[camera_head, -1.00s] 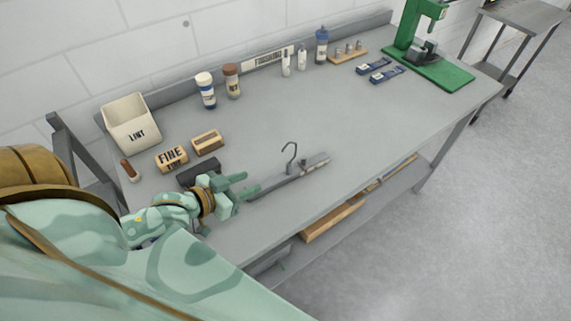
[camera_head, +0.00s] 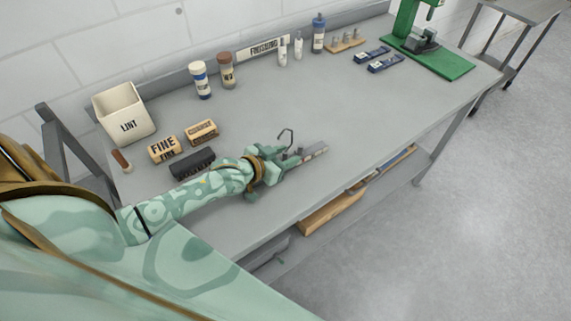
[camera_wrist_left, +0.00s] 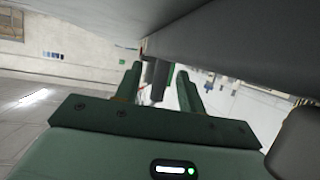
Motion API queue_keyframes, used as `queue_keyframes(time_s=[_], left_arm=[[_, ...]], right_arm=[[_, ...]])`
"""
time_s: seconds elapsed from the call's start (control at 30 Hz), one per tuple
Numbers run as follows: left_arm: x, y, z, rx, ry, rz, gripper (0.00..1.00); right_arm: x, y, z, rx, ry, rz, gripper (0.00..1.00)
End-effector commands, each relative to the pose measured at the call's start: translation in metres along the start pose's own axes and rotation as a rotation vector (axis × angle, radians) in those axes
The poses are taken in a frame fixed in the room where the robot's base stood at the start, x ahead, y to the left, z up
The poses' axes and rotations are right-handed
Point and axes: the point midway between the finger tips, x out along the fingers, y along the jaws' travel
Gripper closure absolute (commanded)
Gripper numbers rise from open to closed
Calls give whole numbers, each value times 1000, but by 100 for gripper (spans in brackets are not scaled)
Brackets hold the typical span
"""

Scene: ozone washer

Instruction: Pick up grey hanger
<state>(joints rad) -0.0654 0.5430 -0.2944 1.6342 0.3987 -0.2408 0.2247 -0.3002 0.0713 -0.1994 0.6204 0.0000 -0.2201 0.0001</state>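The grey hanger (camera_head: 313,152) lies on the grey workbench (camera_head: 340,100) near its front edge, with its dark wire hook (camera_head: 286,136) pointing toward the back. My left gripper (camera_head: 284,167) is over the hanger's middle, just in front of the hook, and hides its left part. In the left wrist view, the two green fingers (camera_wrist_left: 160,85) stand apart. A dark grey bar shows between them with gaps on both sides; I cannot tell whether it is part of the hanger. My right gripper is not in view.
A black brush-like block (camera_head: 192,163), two tan blocks (camera_head: 164,149) (camera_head: 201,132) and a lint bin (camera_head: 124,112) stand at the left. Bottles (camera_head: 201,80) line the back, and a green press (camera_head: 432,55) stands far right. The bench middle is clear.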

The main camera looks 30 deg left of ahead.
Motion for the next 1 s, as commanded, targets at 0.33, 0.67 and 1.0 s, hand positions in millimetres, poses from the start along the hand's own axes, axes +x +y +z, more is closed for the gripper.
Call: queue_keyframes(time_s=[0.33,0.67,1.0], left_arm=[[0,0,0,0,0,0,100],[-1,0,-2,0,1,0,100],[-31,7,-43,-1,3,2,100]], right_arm=[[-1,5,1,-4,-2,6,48],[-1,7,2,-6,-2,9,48],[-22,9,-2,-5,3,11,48]])
